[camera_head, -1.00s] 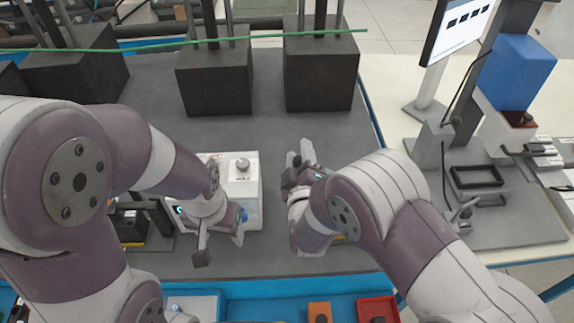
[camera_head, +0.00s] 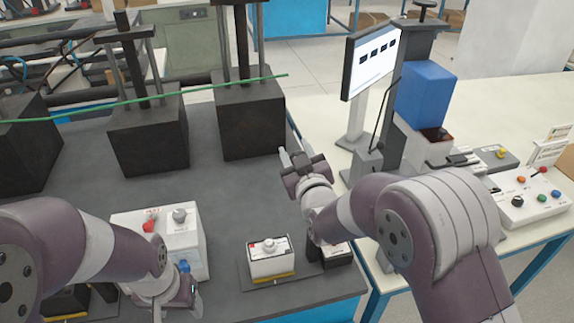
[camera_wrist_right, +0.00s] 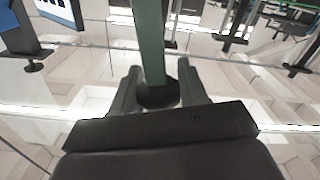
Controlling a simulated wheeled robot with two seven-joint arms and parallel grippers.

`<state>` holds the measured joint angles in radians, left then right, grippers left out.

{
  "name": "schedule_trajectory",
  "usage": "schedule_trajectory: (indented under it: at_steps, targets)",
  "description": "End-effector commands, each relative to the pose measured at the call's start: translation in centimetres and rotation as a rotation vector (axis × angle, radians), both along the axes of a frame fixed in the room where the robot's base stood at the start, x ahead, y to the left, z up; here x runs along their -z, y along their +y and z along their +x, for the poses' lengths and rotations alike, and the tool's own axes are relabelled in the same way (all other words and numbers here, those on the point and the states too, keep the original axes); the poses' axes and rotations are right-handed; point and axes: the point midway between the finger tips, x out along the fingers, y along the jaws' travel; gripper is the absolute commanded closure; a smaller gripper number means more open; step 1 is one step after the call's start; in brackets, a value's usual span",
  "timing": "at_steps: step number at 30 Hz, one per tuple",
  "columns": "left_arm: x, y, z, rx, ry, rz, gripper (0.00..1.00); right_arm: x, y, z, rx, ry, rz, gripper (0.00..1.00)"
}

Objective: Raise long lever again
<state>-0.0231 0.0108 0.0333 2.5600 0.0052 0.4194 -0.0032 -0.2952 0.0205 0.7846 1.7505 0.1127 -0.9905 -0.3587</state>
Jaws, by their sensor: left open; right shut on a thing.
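In the right wrist view, a green bar (camera_wrist_right: 150,40) with a dark round end comes down between the two fingers of my right gripper (camera_wrist_right: 157,90). The gripper is shut on it; I cannot tell for certain whether it is the long lever. In the head view my right gripper (camera_head: 303,172) is raised over the right edge of the grey table, and the bar is not clear there. A long thin green rod (camera_head: 190,90) crosses in front of the black blocks, apart from the gripper. My left gripper (camera_head: 170,303) is open, low at the bottom edge.
A white box with red and grey knobs (camera_head: 155,228) stands beside my left gripper. A small white device (camera_head: 270,262) stands near the table front. Black blocks (camera_head: 250,125) stand behind. A monitor (camera_head: 372,58), blue box (camera_head: 425,97) and button panel (camera_head: 525,200) are on the right bench.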

Motion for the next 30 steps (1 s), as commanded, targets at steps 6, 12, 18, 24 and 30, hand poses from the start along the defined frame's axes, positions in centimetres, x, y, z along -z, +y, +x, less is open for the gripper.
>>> schedule_trajectory:
  at_steps: [6,12,18,24,30]
  targets:
    - [0.35,0.00,0.00,0.000,0.000,0.000,0.36,-0.12,-0.72,0.31,0.003,-0.001,-0.003,1.00]
    - [0.36,0.00,0.00,0.000,0.000,0.000,0.36,-0.13,-0.86,0.36,0.005,0.001,-0.003,1.00]
    - [0.35,0.00,0.00,0.000,0.000,0.000,0.36,-0.10,-0.90,0.36,0.006,0.002,-0.003,1.00]
    - [0.35,0.00,0.00,0.000,0.000,0.000,0.36,-0.07,-0.83,0.34,0.004,0.002,-0.004,0.36]
    - [0.42,0.00,0.00,0.000,0.000,0.000,0.36,-0.04,-0.78,0.23,0.002,0.002,-0.003,0.36]
